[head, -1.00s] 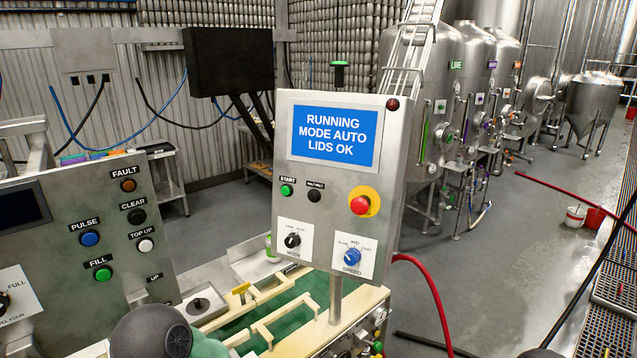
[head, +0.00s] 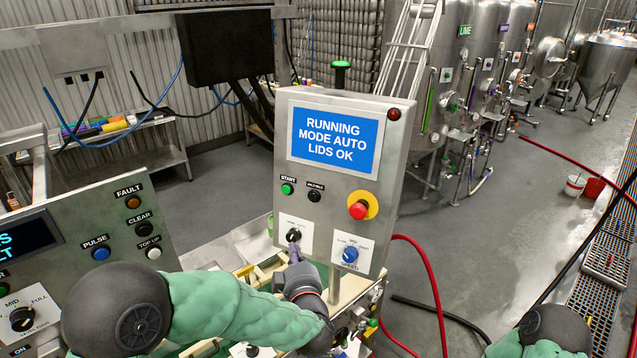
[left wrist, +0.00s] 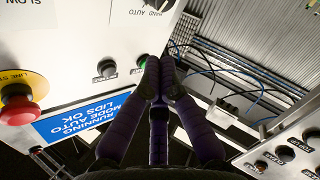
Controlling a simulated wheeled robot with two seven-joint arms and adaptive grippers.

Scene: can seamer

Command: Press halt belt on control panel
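The grey control panel (head: 328,260) faces me in the head view. Its screen (head: 335,140) reads RUNNING, MODE AUTO, LIDS OK. The black halt belt button (head: 314,196) sits right of the green start button (head: 287,189); it also shows in the left wrist view (left wrist: 107,68), where the panel is upside down. My left gripper (head: 293,250) is below these buttons, its tips overlapping the mode knob's (head: 293,235) lower edge. In the left wrist view its purple fingers (left wrist: 155,75) are together with nothing between them, beside the start button. My right gripper is out of view.
A red emergency button (head: 357,211) on a yellow ring and a blue speed knob (head: 350,254) are on the panel's right. A second panel with a fault lamp (head: 132,202) stands at left. A red hose (head: 430,280) hangs at right.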

